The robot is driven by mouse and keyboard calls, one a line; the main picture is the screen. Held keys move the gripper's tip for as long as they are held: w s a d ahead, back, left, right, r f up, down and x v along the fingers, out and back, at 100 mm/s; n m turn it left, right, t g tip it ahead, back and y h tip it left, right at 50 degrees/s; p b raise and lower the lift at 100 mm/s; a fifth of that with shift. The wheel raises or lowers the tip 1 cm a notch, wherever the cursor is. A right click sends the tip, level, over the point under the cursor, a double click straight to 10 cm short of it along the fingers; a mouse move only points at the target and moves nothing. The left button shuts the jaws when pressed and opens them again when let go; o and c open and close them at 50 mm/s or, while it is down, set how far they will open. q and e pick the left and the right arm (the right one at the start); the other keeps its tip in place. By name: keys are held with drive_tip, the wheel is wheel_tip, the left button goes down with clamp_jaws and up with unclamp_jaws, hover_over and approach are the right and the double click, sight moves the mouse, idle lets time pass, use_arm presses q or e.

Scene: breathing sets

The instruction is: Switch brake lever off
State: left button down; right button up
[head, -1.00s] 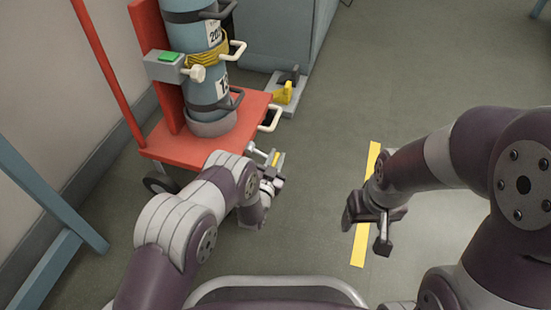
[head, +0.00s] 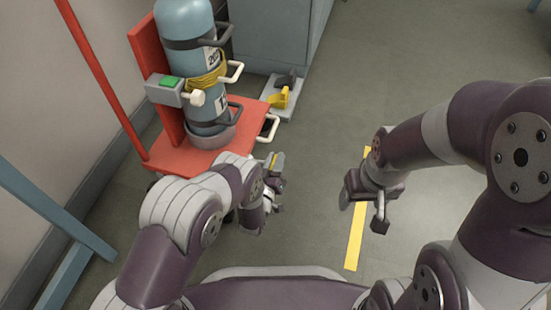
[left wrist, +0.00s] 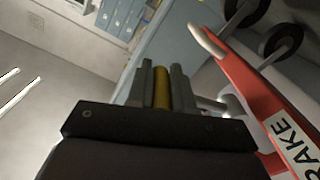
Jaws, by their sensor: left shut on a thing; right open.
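The brake lever's yellow grip (head: 275,159) is small in the head view, low at the front right of the red gas-cylinder trolley (head: 178,156). My left gripper (head: 273,172) is at it. In the left wrist view, the two grey fingers (left wrist: 162,85) are shut on the yellow grip (left wrist: 161,90). A pale bar beside them runs towards the trolley's red frame (left wrist: 265,105), which bears a label partly reading "BRAKE" (left wrist: 293,140). The lever's mounting is largely hidden. My right gripper (head: 363,210) is open and empty above the floor, well right of the trolley.
A blue cylinder (head: 187,22) with a yellow coil (head: 207,82) stands on the trolley. A grey box with a green button (head: 169,82) is beside it. A cabinet (head: 270,40) and a grey floor plate with a yellow part (head: 279,98) are behind. The floor between my grippers is clear.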

use_arm(q)
drive_tip(key=shift+a+r+n+p, duration=0.1)
drive_tip(key=shift+r+n+p, duration=0.3)
drive_tip(key=shift+r+n, duration=0.2)
drive_tip(key=shift+w+a+r+p, duration=0.1)
drive_tip(key=shift+a+r+p, duration=0.05)
drive_tip(key=shift+r+p, duration=0.15)
drive_tip(key=c, duration=1)
unclamp_jaws()
